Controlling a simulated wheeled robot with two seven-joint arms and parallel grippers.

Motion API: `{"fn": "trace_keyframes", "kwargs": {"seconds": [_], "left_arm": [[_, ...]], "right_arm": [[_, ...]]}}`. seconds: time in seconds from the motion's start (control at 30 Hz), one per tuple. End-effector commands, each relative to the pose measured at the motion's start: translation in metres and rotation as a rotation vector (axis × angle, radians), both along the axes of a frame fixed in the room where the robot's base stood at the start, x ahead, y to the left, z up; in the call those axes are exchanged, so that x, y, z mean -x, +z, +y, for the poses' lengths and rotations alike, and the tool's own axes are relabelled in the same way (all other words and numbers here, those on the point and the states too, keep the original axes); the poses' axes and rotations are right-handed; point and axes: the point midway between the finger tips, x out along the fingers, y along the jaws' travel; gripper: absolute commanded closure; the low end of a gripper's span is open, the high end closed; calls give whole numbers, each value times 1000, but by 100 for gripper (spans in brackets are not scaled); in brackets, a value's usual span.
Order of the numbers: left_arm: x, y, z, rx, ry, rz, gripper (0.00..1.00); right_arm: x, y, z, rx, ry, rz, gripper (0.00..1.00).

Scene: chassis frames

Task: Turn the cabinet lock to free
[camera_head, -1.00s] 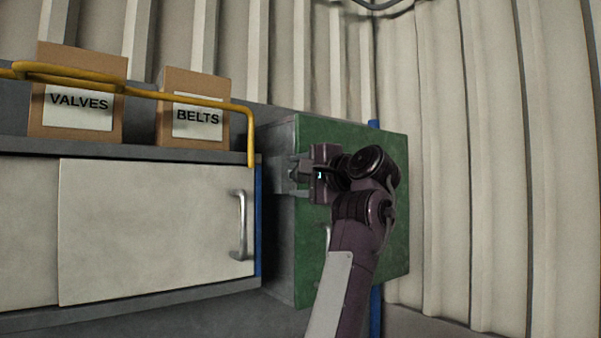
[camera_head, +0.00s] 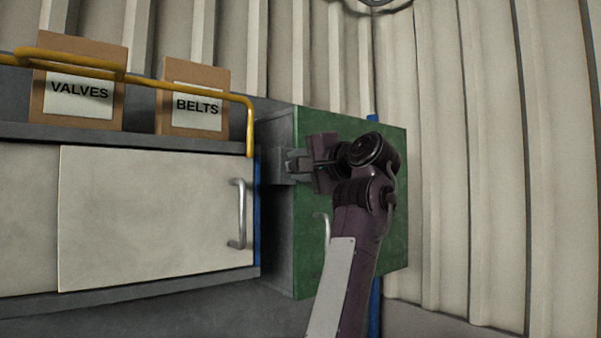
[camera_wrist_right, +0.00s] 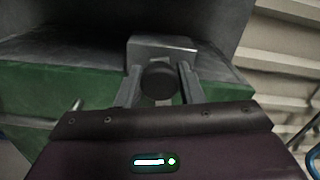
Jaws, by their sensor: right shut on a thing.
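The cabinet (camera_head: 375,235) has a green front and a grey side, and stands right of centre in the head view. A grey block of the lock (camera_head: 282,166) sits at its left edge; the lock block also shows in the right wrist view (camera_wrist_right: 160,46). My right gripper (camera_head: 299,164) is at this block. In the right wrist view its two fingers stand on either side of a dark round knob (camera_wrist_right: 158,81), and it is shut on it. The knob's marking or angle is not readable. My left gripper is not in view.
A pale sliding-door cupboard (camera_head: 150,220) stands to the left, with boxes marked VALVES (camera_head: 80,55) and BELTS (camera_head: 195,80) on top. A yellow rail (camera_head: 250,125) runs in front of the boxes. A corrugated wall (camera_head: 480,170) is close on the right.

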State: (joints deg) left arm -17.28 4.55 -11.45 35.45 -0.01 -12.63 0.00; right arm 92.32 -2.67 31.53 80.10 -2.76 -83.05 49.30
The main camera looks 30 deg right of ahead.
Motion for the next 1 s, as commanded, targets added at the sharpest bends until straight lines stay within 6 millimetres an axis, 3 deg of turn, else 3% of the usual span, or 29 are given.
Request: {"fn": "trace_keyframes", "kwargs": {"seconds": [0.3,1.0], "left_arm": [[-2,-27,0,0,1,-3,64],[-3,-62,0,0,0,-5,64]], "right_arm": [[0,-3,0,299,-1,-25,88],[0,-2,0,960,-1,-76,89]]}}
